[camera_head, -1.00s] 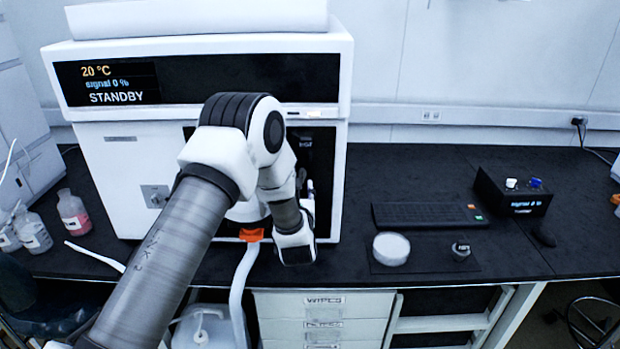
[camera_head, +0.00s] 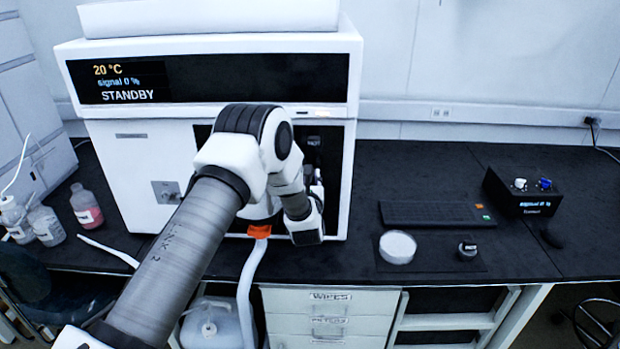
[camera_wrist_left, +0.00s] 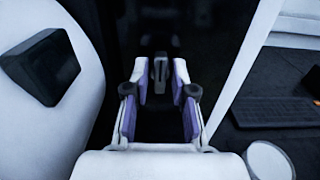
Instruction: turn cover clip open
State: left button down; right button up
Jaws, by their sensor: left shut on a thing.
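The cover clip (camera_wrist_left: 160,69) is a small grey upright piece on a dark panel, seen in the left wrist view between my fingertips. My left gripper (camera_wrist_left: 161,82) has its purple-padded fingers shut on the clip. In the head view, my left arm reaches to the dark front panel (camera_head: 313,150) of the white instrument (camera_head: 140,160), and its links hide the clip and most of the gripper. The instrument's display (camera_head: 122,82) reads 20 °C, signal 0 % and STANDBY. My right gripper is in neither view.
A keyboard (camera_head: 436,214), a round white dish (camera_head: 397,247), a small dark jar (camera_head: 467,250) and a black control box (camera_head: 522,191) lie to the right. Bottles (camera_head: 86,207) stand at the left. An orange part (camera_head: 259,231) with a white tube sits below my wrist.

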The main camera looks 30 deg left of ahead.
pick_arm(q)
jog(key=m+b, duration=0.2)
jog(key=b, duration=0.1)
jog(key=m+b, duration=0.4)
jog(key=b, duration=0.1)
jog(key=shift+d+f+m+b, duration=0.1)
jog(key=shift+f+m+b, duration=0.2)
jog(key=m+b, duration=0.2)
jog(key=shift+m, duration=0.4)
jog(key=m+b, duration=0.3)
jog(key=m, duration=0.1)
jog(key=shift+w+m, duration=0.1)
jog(key=shift+m, duration=0.2)
jog(key=shift+d+m+b, duration=0.1)
jog(key=shift+m+b, duration=0.45)
jog(key=shift+m, duration=1.35)
jog(key=shift+r, duration=0.1)
jog(key=c, duration=1.2)
grip_release()
